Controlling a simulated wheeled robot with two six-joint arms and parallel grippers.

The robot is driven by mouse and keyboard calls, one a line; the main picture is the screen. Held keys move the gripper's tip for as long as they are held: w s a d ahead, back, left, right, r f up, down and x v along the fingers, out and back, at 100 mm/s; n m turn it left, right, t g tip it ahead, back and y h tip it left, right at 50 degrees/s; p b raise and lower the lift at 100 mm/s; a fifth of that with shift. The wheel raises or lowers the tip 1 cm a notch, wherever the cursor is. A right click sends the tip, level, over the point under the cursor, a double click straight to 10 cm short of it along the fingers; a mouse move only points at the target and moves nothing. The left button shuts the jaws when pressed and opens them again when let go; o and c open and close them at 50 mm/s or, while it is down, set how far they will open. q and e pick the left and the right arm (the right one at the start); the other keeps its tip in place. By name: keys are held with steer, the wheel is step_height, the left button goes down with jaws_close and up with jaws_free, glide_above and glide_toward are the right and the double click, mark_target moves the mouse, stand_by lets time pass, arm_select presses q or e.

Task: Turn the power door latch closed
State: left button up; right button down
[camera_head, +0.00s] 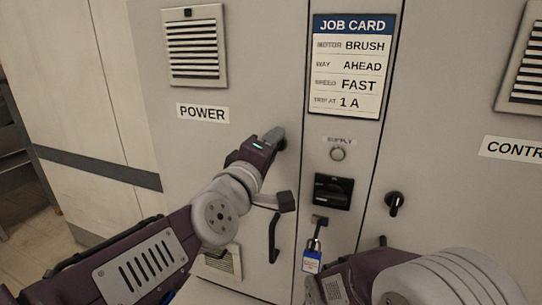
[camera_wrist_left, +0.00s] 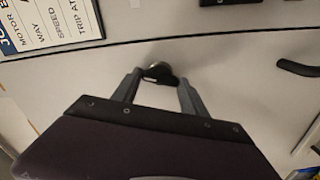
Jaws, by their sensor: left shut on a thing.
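The power door latch (camera_wrist_left: 158,70) is a small dark knob near the right edge of the door labelled POWER. In the head view my left gripper (camera_head: 275,136) covers most of it. In the left wrist view the fingers of my left gripper (camera_wrist_left: 160,80) stand on both sides of the latch, shut on it. How far the latch is turned is hard to tell. The power door (camera_head: 225,145) looks flush with the cabinet front. My right arm shows at the lower right; its gripper is not visible.
A black door handle (camera_head: 273,238) is below the latch. Another latch (camera_head: 394,203) is on the right door.

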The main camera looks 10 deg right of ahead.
arm_select(q)
steer(key=shift+n+b, duration=0.5)
steer(key=shift+n, duration=1.4)
steer(key=o, duration=1)
steer(key=shift+c, duration=0.2)
steer(key=o, duration=0.4)
steer(key=shift+w+d, duration=0.1)
